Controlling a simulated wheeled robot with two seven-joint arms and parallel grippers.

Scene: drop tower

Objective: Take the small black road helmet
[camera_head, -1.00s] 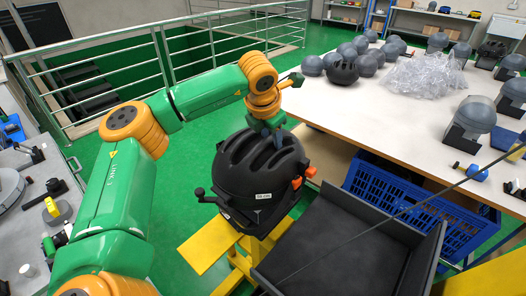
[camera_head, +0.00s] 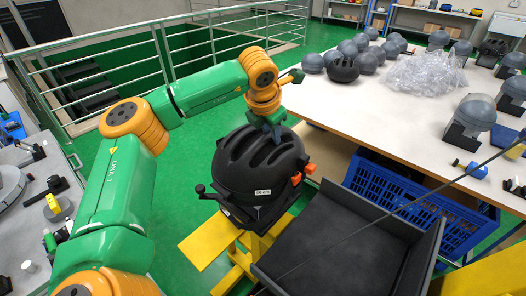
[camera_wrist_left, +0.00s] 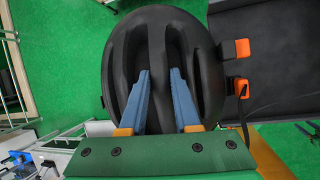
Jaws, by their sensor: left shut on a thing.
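A black vented helmet (camera_head: 255,158) with a small white label on its front is at the headform on the yellow stand. It fills the middle of the left wrist view (camera_wrist_left: 208,75). My left gripper (camera_head: 274,130) comes down on its top and is shut on it. In the wrist view its blue fingers (camera_wrist_left: 160,85) reach into the helmet's top vents, with a rib between them. The helmet's underside is hidden, so I cannot tell whether it touches the headform. My right gripper is not in view.
Orange clamps (camera_head: 309,169) and a black knob lever (camera_head: 200,190) flank the helmet. A black tray (camera_head: 345,245) stands right of the stand (camera_head: 205,245). A blue crate (camera_head: 400,205) is beyond it. Another black helmet (camera_head: 343,71) and several grey headforms stand on the white table (camera_head: 390,115).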

